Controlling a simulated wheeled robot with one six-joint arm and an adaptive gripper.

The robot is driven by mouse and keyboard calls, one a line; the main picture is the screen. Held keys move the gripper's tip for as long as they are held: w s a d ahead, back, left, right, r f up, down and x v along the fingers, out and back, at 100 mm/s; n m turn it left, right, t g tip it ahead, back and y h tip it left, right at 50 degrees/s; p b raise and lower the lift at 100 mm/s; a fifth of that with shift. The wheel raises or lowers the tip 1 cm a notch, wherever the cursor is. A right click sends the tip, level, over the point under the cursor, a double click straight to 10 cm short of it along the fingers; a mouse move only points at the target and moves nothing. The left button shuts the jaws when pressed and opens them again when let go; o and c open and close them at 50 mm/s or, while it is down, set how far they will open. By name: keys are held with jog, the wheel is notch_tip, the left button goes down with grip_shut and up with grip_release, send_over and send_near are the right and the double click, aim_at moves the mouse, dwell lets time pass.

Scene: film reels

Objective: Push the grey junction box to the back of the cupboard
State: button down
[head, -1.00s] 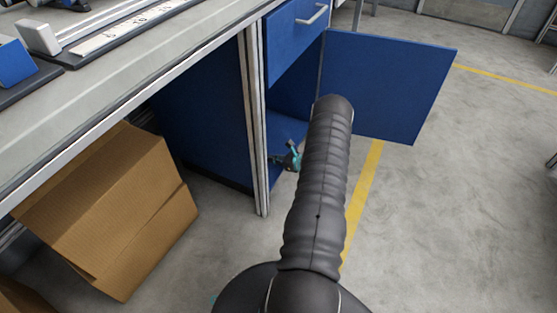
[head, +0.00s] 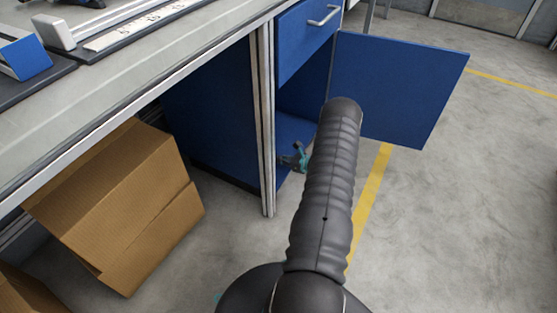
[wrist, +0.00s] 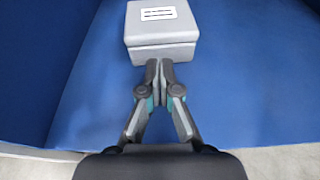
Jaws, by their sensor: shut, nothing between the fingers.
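The grey junction box (wrist: 160,36) sits on the blue floor of the cupboard (wrist: 235,75) in the wrist view, with a white label on its top. My gripper (wrist: 159,66) is shut and empty, its fingertips at or very close to the box's near face; I cannot tell whether they touch. In the head view my gripper (head: 298,158) shows partly at the cupboard (head: 288,132) opening, low down, beside my dark arm. The box is hidden in the head view.
The blue cupboard door (head: 395,90) stands open to the right. A closed blue drawer (head: 303,35) is above the opening. A metal post (head: 265,120) edges the opening on the left. A cardboard box (head: 125,200) stands under the workbench (head: 130,85). The floor at right is clear.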

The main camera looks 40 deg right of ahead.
dwell(0.4)
jog(key=shift+w+a+b, duration=0.7)
jog(key=shift+w+b, duration=0.15)
jog(key=shift+w, duration=0.85)
jog(key=shift+w+a+b, duration=0.75)
jog(key=shift+w+b, duration=0.05)
jog(key=shift+w, duration=0.95)
jog(key=shift+w+a+b, duration=0.7)
jog(key=shift+w+b, duration=0.15)
jog(key=shift+w, duration=0.85)
jog(key=shift+w+a, duration=0.45)
jog(key=shift+w, duration=0.55)
jog(key=shift+w+a, duration=0.4)
jog(key=shift+w, duration=0.65)
jog(key=shift+w+a, duration=0.45)
jog(key=shift+w, duration=0.55)
jog(key=shift+s+d+r+p, duration=0.35)
jog(key=shift+s+r, duration=0.1)
jog(key=shift+s, duration=0.2)
jog(key=shift+s+d+r+p, duration=0.2)
jog(key=shift+s+r+p, duration=0.25)
jog(key=shift+s, duration=0.2)
jog(key=shift+s+d+r+p, duration=0.3)
jog(key=shift+s+r, duration=0.15)
jog(key=shift+s, duration=0.2)
jog(key=shift+s+d+r, duration=0.15)
jog(key=shift+s, duration=0.25)
